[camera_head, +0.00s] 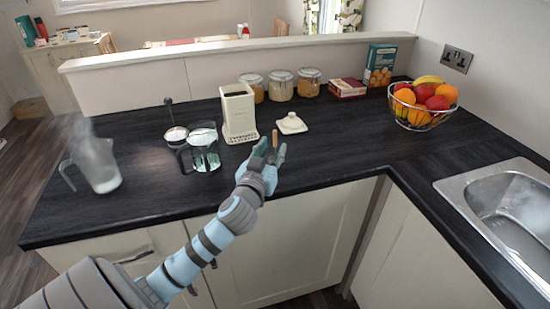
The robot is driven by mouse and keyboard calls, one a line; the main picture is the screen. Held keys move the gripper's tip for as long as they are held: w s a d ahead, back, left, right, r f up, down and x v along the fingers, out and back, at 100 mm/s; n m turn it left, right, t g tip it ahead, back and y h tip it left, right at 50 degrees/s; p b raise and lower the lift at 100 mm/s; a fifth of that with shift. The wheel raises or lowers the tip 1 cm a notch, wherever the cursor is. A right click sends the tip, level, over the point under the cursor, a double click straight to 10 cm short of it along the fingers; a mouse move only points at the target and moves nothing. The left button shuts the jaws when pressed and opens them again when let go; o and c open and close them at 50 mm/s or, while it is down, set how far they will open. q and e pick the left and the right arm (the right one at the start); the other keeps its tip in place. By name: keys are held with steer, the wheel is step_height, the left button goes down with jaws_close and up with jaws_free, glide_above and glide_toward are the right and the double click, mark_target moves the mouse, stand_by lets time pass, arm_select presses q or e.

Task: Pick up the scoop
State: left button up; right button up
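A thin upright brown handle (275,138), which looks like the scoop's, shows at the fingertips of my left gripper (271,149). The rest of the scoop is hidden or too small to make out. The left gripper's fingers are spread, one on each side of the handle in the picture, with a gap between them. I cannot tell whether either finger touches it. The gripper is over the dark counter (330,160), in front of the white canister and its lid. My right gripper is not in view.
A white open canister (239,115) and its lid (291,124) stand behind the gripper. A glass press (204,150), its plunger (174,130) and a steaming jug (98,165) are to the left. A fruit basket (424,119) and sink (480,190) are to the right.

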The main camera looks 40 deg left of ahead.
mark_target(274, 141)
arm_select(q)
steer(key=x, duration=0.5)
steer(key=shift+w+a+f, duration=0.1)
steer(key=shift+a+f, duration=0.1)
steer(key=shift+a, duration=0.25)
jaws_close()
steer(key=shift+r, duration=0.1)
